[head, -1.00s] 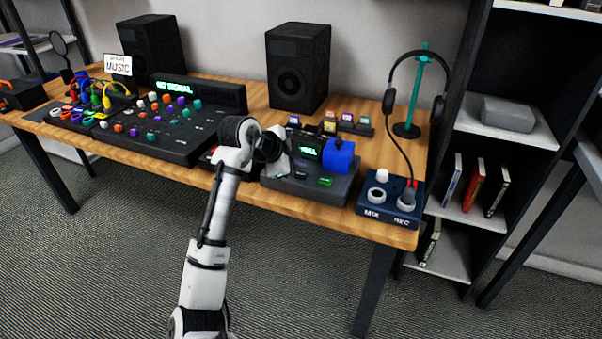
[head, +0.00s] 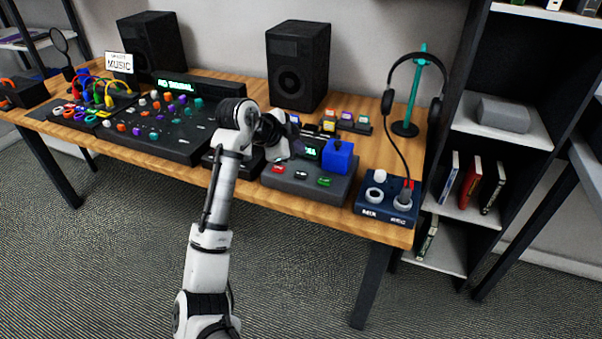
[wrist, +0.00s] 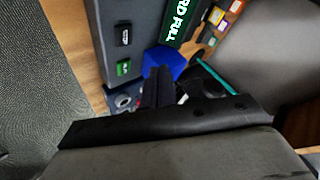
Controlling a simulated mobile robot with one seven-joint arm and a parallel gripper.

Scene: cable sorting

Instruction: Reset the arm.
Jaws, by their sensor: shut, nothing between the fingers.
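My arm reaches up from the bottom of the head view to the front of the desk. My gripper (wrist: 158,88) is shut and empty in the wrist view. In the head view its wrist hangs over the grey device with red, white and green buttons (head: 300,176), and its fingers are hard to make out there. A blue block (head: 338,156) sits on that device, and it also shows in the wrist view (wrist: 165,59), behind the fingers. I cannot tell whether the fingers touch anything.
The mixer (head: 165,125) with coloured knobs and cables is left of my arm. A dark blue MIX/REC box (head: 385,203) sits at the desk's right corner. Headphones hang on a teal stand (head: 416,90). Black speakers (head: 298,65) stand behind. A shelf (head: 462,190) is at the right.

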